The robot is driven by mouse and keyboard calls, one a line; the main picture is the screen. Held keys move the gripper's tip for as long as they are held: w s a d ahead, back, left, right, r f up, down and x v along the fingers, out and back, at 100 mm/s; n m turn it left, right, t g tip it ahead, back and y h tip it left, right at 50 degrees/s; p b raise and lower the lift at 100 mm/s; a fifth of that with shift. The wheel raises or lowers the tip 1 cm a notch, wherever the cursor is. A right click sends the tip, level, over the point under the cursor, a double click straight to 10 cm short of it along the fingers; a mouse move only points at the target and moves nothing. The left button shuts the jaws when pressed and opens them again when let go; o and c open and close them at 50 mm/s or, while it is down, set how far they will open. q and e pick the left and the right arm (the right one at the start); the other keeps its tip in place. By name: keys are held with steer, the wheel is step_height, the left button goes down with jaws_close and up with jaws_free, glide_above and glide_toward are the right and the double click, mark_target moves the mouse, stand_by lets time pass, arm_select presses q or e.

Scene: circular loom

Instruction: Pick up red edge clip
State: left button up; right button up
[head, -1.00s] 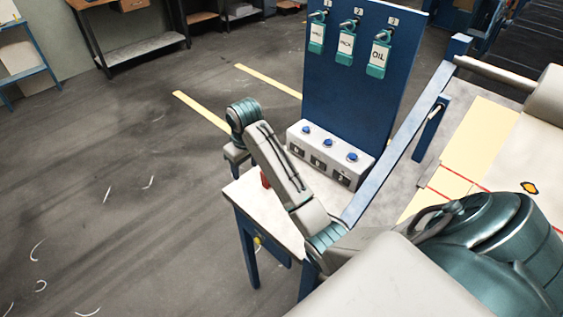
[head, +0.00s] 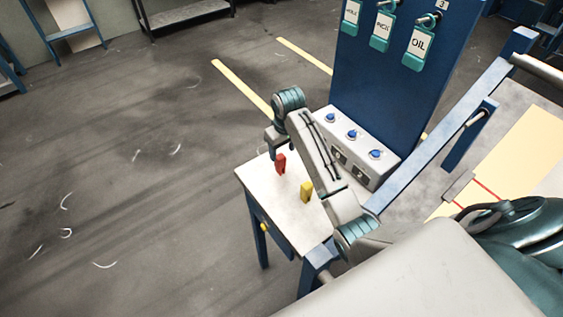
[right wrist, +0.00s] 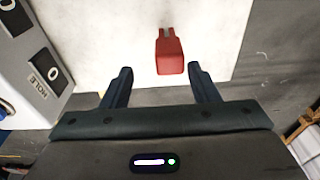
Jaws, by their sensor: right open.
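The red edge clip (head: 281,164) stands on a small white-topped table (head: 262,184), near its far left edge. It also shows in the right wrist view (right wrist: 169,53), ahead of my fingertips and between their lines, a little toward the right finger. My right gripper (right wrist: 160,78) is open and empty, its two dark fingers apart and not touching the clip. In the head view my right arm reaches over the table, and its gripper (head: 271,143) is small and partly hidden beside the clip. A yellow clip (head: 306,191) stands nearer on the same table. My left gripper is not in view.
A grey box with blue buttons (head: 352,146) stands along the table's back, close beside my right arm. A blue board (head: 405,90) with hanging tags rises behind it. A blue rail (head: 450,125) runs along the right. Open floor lies to the left.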

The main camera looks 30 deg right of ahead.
mark_target(280, 156)
steer(key=f+p, duration=0.1)
steer(key=f, duration=0.1)
steer(key=a+f+p, duration=0.1)
steer(key=f, duration=0.1)
steer(key=shift+s+a, duration=0.2)
steer(key=shift+w+d+f, duration=0.15)
steer(key=shift+d+f, duration=0.05)
steer(key=shift+f, duration=0.15)
steer(key=shift+a+r, duration=0.1)
steer(key=c, duration=1)
steer(key=shift+c, duration=0.2)
